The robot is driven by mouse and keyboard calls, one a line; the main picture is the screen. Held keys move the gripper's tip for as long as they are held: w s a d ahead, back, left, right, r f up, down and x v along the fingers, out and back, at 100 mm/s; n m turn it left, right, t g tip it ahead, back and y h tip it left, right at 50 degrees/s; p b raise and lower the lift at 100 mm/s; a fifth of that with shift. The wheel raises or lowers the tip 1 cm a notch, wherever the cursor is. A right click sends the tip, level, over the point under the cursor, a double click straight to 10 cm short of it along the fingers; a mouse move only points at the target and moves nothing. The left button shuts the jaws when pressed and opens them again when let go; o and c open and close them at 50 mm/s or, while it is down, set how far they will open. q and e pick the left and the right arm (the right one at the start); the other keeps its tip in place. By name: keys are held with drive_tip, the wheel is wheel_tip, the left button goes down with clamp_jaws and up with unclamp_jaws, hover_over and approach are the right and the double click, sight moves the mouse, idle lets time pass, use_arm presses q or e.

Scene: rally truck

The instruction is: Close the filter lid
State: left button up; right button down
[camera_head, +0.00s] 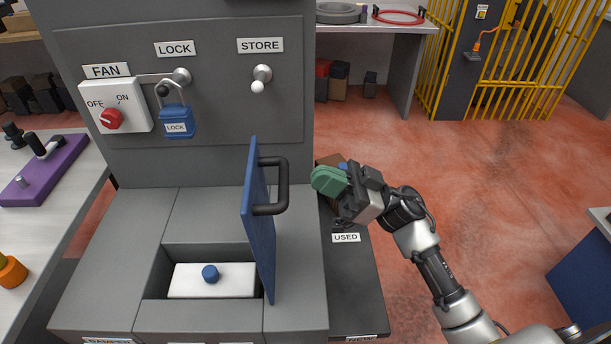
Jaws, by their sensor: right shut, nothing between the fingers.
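The blue filter lid (257,228) stands open, about upright, along the right side of the filter opening. Its black handle (283,187) sticks out to the right. Inside the opening lies a white filter (212,281) with a blue knob (210,273). My right gripper (326,180), with green fingertips, is to the right of the lid and its handle, apart from them. It is shut and empty, over the area near the USED label (346,238). My left gripper is not in view.
A panel behind holds a FAN switch (114,106), a blue padlock (177,121) and a STORE peg (260,80). A dark side shelf (352,290) lies right of the housing, with a brown object (329,160) partly hidden behind my gripper. Open floor lies further right.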

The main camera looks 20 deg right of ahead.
drive_tip(key=a, duration=0.2)
drive_tip(key=a+f, duration=0.1)
drive_tip(key=shift+w+f, duration=0.1)
drive_tip(key=shift+w, duration=0.3)
drive_tip(key=shift+p, duration=0.3)
